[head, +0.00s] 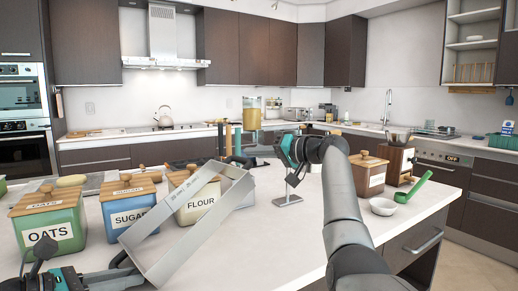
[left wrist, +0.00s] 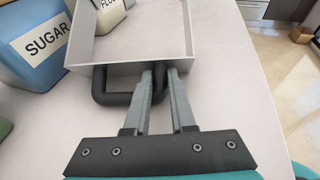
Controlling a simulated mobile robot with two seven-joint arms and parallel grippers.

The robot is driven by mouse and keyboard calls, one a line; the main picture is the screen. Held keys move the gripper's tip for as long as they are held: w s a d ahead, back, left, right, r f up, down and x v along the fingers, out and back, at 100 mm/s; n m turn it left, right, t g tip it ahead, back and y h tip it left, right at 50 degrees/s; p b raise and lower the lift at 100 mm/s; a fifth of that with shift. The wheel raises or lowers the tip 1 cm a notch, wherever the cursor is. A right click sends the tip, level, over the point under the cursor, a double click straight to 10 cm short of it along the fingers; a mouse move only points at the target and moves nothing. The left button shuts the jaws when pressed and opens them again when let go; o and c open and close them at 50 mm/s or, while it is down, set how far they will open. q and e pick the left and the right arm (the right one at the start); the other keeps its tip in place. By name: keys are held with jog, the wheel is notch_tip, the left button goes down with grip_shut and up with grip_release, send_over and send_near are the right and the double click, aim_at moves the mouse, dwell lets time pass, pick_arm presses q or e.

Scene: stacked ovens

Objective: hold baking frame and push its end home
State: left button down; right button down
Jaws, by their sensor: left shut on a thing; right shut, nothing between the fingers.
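The baking frame (head: 168,246) is a pale grey, open rectangular frame, slanting from lower left to upper right in the head view, in front of the canisters. It also shows in the left wrist view (left wrist: 120,62), with a black loop handle (left wrist: 112,99) on its near side. My left gripper (left wrist: 160,75) is shut on this handle. In the head view my left gripper (head: 118,272) is at the bottom left, its fingers partly hidden by the frame. My right gripper (head: 289,198) is shut and empty, pointing down over the counter, to the right of the frame's far end and apart from it.
The oats (head: 45,222), sugar (head: 130,208) and flour (head: 192,205) canisters stand close behind and left of the frame. Another canister (head: 367,175), a white bowl (head: 382,207) and a green scoop (head: 414,187) are at right. The counter front (head: 265,250) is clear. Stacked ovens (head: 22,118) are far left.

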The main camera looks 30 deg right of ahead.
aim_at(223, 165)
jog(key=shift+a+f, duration=0.15)
jog(key=shift+a, duration=0.05)
dwell(0.3)
pick_arm(q)
jog(key=shift+r, duration=0.1)
pick_arm(e)
jog(key=s+a+f, duration=0.2)
jog(key=a+f, duration=0.2)
jog(key=a, duration=0.4)
jog(key=shift+a+f, duration=0.4)
jog(key=shift+s, duration=0.1)
jog(key=shift+d, duration=0.1)
jog(key=d+r, duration=0.3)
jog(key=shift+w+d, duration=0.25)
jog(key=shift+w, duration=0.05)
jog(key=v, duration=0.9)
jog(key=shift+s, duration=0.45)
jog(key=shift+d+f, duration=0.1)
